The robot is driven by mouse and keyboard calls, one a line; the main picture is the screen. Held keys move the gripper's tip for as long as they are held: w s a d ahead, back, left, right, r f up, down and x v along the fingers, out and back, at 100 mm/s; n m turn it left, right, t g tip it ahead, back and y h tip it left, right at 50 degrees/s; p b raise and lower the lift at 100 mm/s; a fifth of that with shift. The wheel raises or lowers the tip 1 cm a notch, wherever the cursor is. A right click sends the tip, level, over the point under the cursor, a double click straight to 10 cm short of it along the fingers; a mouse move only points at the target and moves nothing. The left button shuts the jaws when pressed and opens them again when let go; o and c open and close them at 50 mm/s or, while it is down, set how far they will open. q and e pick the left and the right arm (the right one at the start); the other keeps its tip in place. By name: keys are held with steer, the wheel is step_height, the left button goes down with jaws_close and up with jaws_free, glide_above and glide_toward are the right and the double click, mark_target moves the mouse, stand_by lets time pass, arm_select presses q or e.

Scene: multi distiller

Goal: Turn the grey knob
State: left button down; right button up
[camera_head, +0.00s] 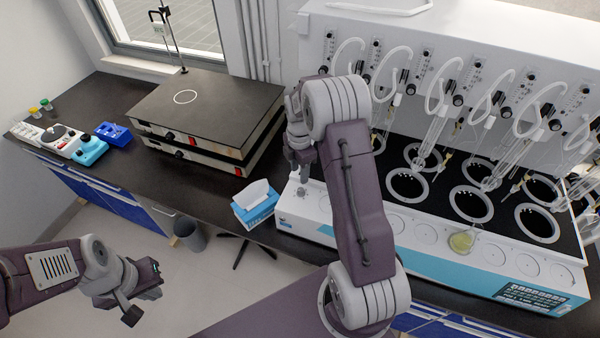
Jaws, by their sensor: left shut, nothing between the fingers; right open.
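The multi distiller (410,225) is a white and blue machine on the right part of the dark bench. A small grey knob (300,192) sits at the left end of its white front. My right gripper (304,172) is just above the knob, fingers pointing down. Its fingers look open and empty; whether they touch the knob I cannot tell.
A blue tissue box (257,208) stands left of the distiller near the bench edge. Two stacked dark hotplates (210,105) stand behind it. Small lab devices (62,140) are at the far left.

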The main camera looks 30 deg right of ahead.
mark_target(301, 189)
steer(key=shift+s+d+f, duration=0.1)
steer(key=shift+d+f, duration=0.2)
steer(key=shift+d, duration=0.15)
step_height(301, 189, down, 9)
steer(key=p, duration=0.2)
steer(key=shift+r+p, duration=0.2)
steer(key=shift+p, duration=0.15)
arm_select(q)
step_height(301, 189, up, 4)
steer(key=shift+s+a+f, duration=0.1)
steer(key=shift+f, duration=0.1)
arm_select(e)
steer(key=shift+a, duration=0.15)
jaws_close()
